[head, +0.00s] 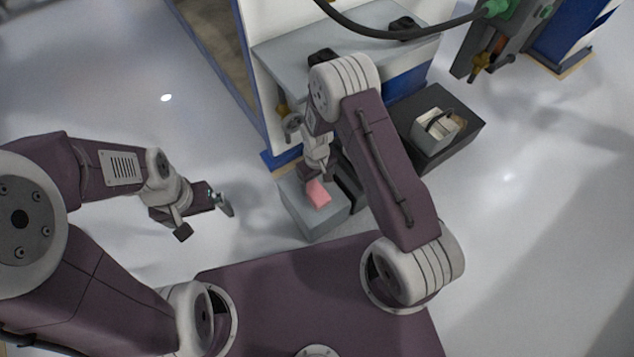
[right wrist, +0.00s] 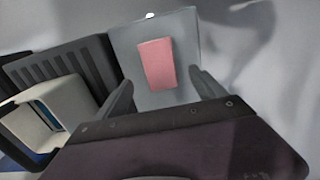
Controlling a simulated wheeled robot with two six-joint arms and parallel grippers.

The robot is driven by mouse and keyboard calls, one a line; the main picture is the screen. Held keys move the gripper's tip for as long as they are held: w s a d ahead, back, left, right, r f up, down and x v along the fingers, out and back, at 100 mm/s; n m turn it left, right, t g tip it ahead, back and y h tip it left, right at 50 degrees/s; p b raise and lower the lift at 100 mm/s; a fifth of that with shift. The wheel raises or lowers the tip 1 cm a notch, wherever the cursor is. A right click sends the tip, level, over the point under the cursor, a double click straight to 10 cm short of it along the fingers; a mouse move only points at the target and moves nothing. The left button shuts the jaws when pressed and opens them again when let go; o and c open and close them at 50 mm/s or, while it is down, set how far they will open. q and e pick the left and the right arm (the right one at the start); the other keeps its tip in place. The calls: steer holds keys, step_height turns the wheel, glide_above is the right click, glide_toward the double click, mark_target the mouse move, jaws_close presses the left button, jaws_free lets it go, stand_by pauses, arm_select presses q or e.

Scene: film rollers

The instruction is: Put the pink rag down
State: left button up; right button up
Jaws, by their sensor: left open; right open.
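The pink rag (head: 318,193) lies on the light grey top of a box (head: 297,205) in front of the machine. In the right wrist view the pink rag (right wrist: 157,64) lies flat on the grey surface (right wrist: 127,38). My right gripper (right wrist: 163,92) is open, with its fingers apart at the near end of the rag, one to each side. The rag shows no clear contact with the fingers. In the head view my right gripper (head: 313,178) is partly hidden by its own arm. My left gripper (head: 206,217) is open and empty over the floor at the left.
A dark tray (head: 469,124) with a light container (head: 434,128) stands right of my right arm. A machine with a grey top (head: 283,54) stands behind the box, with a black hose (head: 385,36) above it. The floor at the left is clear.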

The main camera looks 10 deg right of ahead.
steer(key=s+d+r+m+t, duration=0.1)
steer(key=s+d+r+m, duration=0.15)
steer(key=s+r, duration=0.6)
steer(key=s+d+r+m, duration=0.25)
steer(key=s+r, duration=0.25)
steer(key=r, duration=0.7)
step_height(320, 180, up, 45)
steer(key=p, duration=4.5)
steer(key=shift+w+d+n, duration=0.2)
steer(key=shift+d+n, duration=0.2)
